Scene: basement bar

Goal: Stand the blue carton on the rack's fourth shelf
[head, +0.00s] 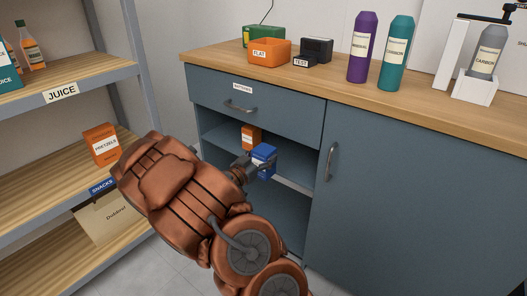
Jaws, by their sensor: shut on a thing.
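The blue carton (264,155) is in the open bay of the blue-grey cabinet, below the drawer. My gripper (257,166) is shut on it at its lower side. A small orange carton (250,137) stands just behind and to the left of it. I cannot tell whether the blue carton touches the cabinet shelf (294,184). The rack (72,82) stands at the left, with a shelf labelled JUICE and a lower one labelled SNACKS in view. Which of its shelves is the fourth cannot be told here.
An orange pretzels box (101,144) stands on the SNACKS shelf; bare board lies around it. Bottles (31,46) stand on the JUICE shelf. The counter (420,112) holds bins and bottles. A closed door (400,190) is right of the bay. A cardboard box (112,215) sits below SNACKS.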

